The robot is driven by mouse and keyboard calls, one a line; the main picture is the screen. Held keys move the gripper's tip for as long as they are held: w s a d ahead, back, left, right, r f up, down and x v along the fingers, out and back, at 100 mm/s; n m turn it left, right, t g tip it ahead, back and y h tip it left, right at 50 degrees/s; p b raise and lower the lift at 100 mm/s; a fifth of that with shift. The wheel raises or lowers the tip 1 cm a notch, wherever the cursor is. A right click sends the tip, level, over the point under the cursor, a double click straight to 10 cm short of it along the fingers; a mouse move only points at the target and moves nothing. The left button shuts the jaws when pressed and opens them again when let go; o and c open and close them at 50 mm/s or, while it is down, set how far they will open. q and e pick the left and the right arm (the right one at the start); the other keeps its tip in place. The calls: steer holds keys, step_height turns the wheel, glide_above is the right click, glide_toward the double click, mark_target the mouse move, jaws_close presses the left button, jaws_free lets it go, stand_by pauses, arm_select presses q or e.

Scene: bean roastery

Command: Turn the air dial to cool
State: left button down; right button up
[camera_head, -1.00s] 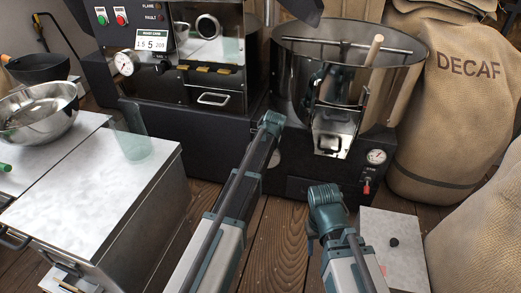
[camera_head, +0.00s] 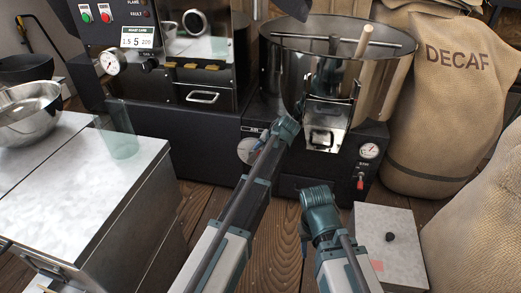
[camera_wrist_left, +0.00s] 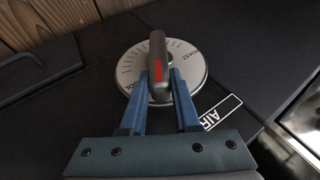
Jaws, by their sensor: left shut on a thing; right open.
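The air dial (camera_head: 247,151) is a round pale plate on the front of the dark machine, partly behind my left arm in the head view. In the left wrist view, the dial plate (camera_wrist_left: 128,70) has tick marks, "ROAST" at its upper right and a partly covered word ending in "OOL" at its lower left. Its grey knob (camera_wrist_left: 157,48) with a red mark stands nearly upright in the picture, between the two words. My left gripper (camera_wrist_left: 160,82) is shut on the knob, one finger on each side. My right gripper (camera_head: 318,192) is open, in front of the machine, apart from the dial.
An "AIR" label (camera_wrist_left: 220,112) is beside the dial. The cooling drum (camera_head: 395,85) with its metal chute (camera_head: 327,125) stands to the right of the dial. A steel cabinet (camera_head: 85,205) stands left.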

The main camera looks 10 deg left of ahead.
arm_select(q)
steer(key=shift+s, duration=0.1)
steer(key=c, duration=0.6)
jaws_free()
steer(key=shift+c, duration=0.2)
steer(key=p+v, duration=1.1)
steer(key=v, duration=0.2)
steer(key=shift+r, duration=0.3)
steer(key=shift+d, duration=0.15)
